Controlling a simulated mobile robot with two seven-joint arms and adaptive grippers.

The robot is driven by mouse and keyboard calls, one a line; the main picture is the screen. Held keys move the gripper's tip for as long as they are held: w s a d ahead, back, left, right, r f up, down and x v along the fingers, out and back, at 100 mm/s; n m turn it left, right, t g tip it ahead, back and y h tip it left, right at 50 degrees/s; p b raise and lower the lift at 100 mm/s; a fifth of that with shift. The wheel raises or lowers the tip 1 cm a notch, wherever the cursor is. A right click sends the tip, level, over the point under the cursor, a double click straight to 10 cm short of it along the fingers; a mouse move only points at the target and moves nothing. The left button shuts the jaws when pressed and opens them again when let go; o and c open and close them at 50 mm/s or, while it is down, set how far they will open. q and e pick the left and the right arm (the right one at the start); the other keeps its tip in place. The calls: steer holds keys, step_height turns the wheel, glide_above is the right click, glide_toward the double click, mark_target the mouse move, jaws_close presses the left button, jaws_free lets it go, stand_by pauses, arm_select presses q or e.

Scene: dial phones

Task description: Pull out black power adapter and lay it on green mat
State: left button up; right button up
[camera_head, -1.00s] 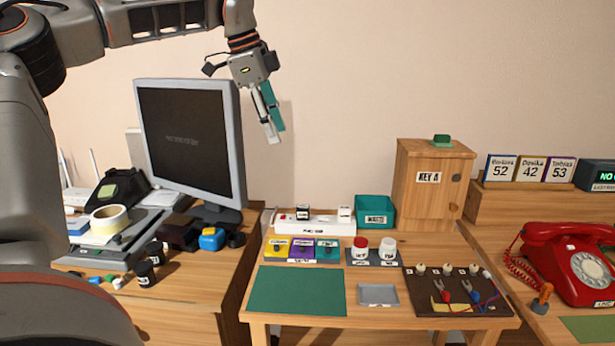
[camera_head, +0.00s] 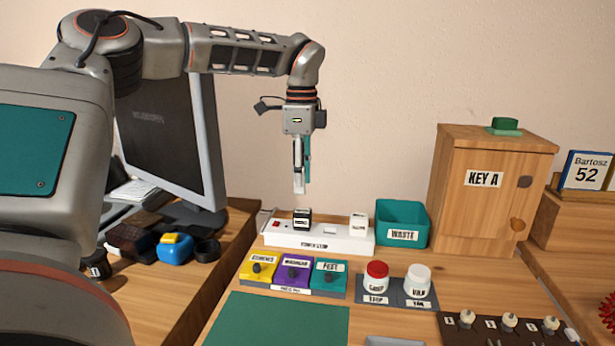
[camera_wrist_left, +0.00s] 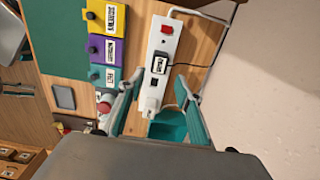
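The black power adapter (camera_head: 302,220) stands plugged into the white power strip (camera_head: 345,246), towards its left part. It also shows in the left wrist view (camera_wrist_left: 159,64), with a pale label on its top. The green mat (camera_head: 278,322) lies flat and bare at the front of the table. My left gripper (camera_head: 301,186) points straight down above the black adapter, clear of it. In the left wrist view its two teal-backed fingers (camera_wrist_left: 158,85) are spread apart with nothing held between them. My right gripper is in neither view.
A white adapter (camera_head: 358,224) stands on the strip to the right of the black one. A teal waste bin (camera_head: 402,224) is beside the strip. Yellow, purple and teal blocks (camera_head: 294,271) stand between strip and mat. A monitor (camera_head: 168,130) is at left.

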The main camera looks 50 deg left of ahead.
mark_target(303, 211)
arm_select(q)
step_height(303, 211, down, 7)
steer(key=shift+r+b, duration=0.1)
steer(key=shift+b, duration=0.5)
steer(key=shift+f, duration=0.8)
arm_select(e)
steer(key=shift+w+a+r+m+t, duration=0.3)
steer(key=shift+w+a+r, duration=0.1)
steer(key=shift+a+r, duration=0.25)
arm_select(q)
steer(key=c, duration=0.7)
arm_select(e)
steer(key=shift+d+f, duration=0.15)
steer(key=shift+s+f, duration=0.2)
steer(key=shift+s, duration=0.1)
arm_select(q)
steer(key=shift+r, duration=0.2)
steer(key=shift+r, duration=0.5)
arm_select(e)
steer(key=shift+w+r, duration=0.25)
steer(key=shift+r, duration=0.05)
